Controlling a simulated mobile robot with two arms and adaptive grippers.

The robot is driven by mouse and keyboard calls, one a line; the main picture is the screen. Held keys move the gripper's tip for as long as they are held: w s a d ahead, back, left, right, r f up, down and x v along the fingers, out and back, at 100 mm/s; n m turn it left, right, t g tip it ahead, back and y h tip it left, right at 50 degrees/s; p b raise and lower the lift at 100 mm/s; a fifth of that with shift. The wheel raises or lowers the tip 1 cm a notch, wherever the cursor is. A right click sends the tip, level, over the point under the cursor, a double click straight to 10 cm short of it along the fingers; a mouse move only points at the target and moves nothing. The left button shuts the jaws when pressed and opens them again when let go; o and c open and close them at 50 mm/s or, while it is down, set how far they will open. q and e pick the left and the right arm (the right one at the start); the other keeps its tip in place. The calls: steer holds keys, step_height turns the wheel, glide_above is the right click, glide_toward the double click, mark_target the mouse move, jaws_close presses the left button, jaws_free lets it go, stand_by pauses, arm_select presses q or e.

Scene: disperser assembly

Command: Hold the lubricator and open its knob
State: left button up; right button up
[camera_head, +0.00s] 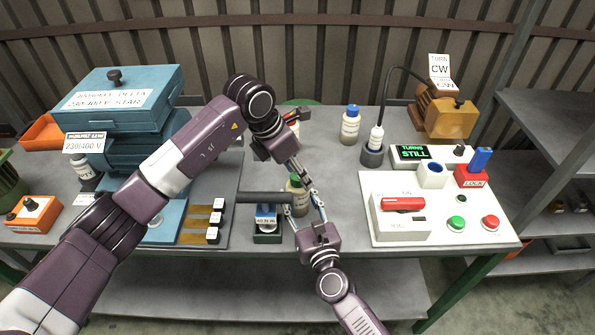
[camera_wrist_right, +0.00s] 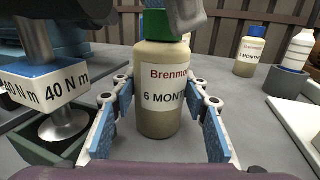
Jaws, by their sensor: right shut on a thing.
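The lubricator is a beige bottle (camera_head: 298,200) with a green cap and a white label, upright near the table's front middle. In the right wrist view the bottle (camera_wrist_right: 160,117) stands between my finger pads, its green knob (camera_wrist_right: 153,24) on top. My right gripper (camera_head: 303,207) is shut on the bottle's body from the front. My left gripper (camera_head: 297,175) reaches down from above to the knob. A grey part of it (camera_wrist_right: 188,14) covers the knob's upper right in the wrist view. Whether its fingers are closed on the knob is hidden.
A torque tool marked 40 N m (camera_head: 266,217) stands in a dark green holder just left of the bottle. A white control panel (camera_head: 375,228) lies to the right. Another bottle (camera_head: 350,125) stands behind. The table between them is clear.

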arm_select(q)
steer(key=c, duration=1.2)
steer(key=shift+o, duration=0.2)
